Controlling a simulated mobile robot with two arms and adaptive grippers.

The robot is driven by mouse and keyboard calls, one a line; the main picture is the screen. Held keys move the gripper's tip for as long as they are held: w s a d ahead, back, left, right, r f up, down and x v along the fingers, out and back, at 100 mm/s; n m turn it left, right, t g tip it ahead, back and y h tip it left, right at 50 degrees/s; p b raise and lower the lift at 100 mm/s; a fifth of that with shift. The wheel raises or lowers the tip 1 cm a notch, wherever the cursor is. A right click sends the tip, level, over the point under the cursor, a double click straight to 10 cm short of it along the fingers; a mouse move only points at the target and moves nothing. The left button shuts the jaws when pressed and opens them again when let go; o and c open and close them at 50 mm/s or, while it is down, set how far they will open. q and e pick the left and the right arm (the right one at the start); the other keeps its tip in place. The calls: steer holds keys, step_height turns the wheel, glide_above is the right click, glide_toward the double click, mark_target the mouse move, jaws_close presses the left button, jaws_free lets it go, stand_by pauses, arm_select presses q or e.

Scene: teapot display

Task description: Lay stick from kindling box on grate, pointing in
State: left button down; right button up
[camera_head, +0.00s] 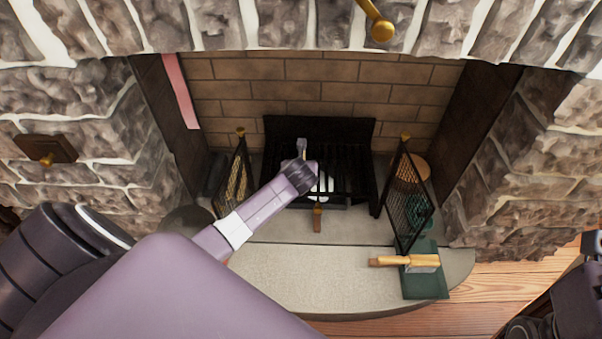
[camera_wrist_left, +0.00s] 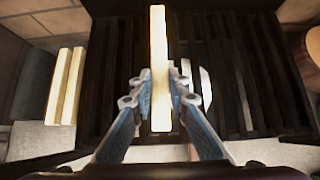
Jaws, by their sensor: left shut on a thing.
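My left gripper (camera_head: 302,150) reaches over the black grate (camera_head: 356,188) in the fireplace. In the left wrist view its fingers (camera_wrist_left: 157,88) are shut on a pale wooden stick (camera_wrist_left: 158,35). The stick points away from the wrist, roughly parallel to the dark bars of the grate (camera_wrist_left: 232,60). I cannot tell whether it touches the bars. In the head view, the arm and fingers hide the stick. Two more pale sticks (camera_wrist_left: 66,85) lie side by side left of the grate in the wrist view. The kindling box itself is not clear.
Mesh screen panels stand at the left (camera_head: 235,180) and right (camera_head: 407,195) of the grate. A wooden-handled brush (camera_head: 405,261) lies on a green dustpan (camera_head: 426,285) at the hearth's right. The front hearth slab (camera_head: 310,270) is mostly bare. A whitish object (camera_head: 323,186) shows at the grate.

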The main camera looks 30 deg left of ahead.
arm_select(q)
steer(key=shift+f, duration=0.15)
steer(key=shift+f, duration=0.1)
steer(key=c, duration=1.8)
jaws_free()
steer(key=shift+c, duration=0.2)
